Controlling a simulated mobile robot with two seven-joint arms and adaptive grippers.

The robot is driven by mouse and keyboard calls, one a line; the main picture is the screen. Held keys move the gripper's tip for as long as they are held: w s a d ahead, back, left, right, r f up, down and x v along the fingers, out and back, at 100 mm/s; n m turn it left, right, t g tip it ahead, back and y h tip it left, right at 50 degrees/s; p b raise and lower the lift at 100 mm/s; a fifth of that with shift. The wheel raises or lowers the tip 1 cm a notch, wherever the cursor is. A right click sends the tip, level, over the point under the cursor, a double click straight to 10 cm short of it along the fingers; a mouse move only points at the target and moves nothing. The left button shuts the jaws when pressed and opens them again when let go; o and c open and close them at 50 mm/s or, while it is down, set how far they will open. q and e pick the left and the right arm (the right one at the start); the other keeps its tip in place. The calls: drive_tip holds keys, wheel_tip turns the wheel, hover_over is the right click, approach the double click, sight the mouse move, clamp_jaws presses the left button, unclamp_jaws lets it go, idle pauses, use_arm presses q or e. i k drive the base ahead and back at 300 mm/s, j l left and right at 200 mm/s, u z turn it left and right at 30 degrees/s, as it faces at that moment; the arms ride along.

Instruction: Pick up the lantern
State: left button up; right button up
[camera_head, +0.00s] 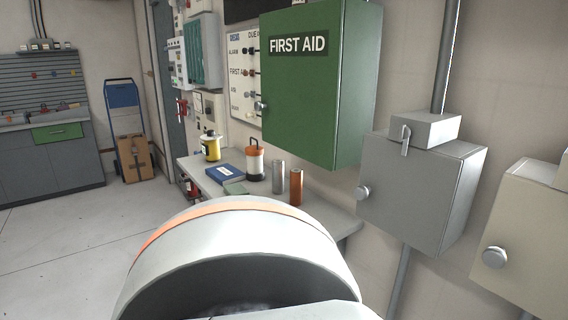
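The lantern (255,163) stands upright on the grey wall bench (206,175), left of a silver cylinder. It has an orange-red top with a dark handle, a pale body and a dark base. A second lantern-like item, yellow with a white top and black label (211,147), stands farther back on the bench. Neither of my grippers shows in the head view. A large white rounded part with an orange stripe, which looks like part of my own arm, fills the bottom middle and hides the near left part of the bench.
A silver cylinder (278,176) and an orange cylinder (296,187) stand right of the lantern. A blue book (226,174) and green box (237,188) lie to its left. The green first aid cabinet (318,95) overhangs the bench. Grey wall box (415,195) is at right. Floor at left is clear.

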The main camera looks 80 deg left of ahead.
sight(254, 154)
drive_tip(key=u, duration=2.8)
drive_tip(key=i+j+z, duration=0.1)
drive_tip(key=z, duration=0.25)
drive_tip(key=j+z, duration=0.3)
drive_tip(key=i+j+z, duration=0.1)
drive_tip(key=j+z, duration=0.25)
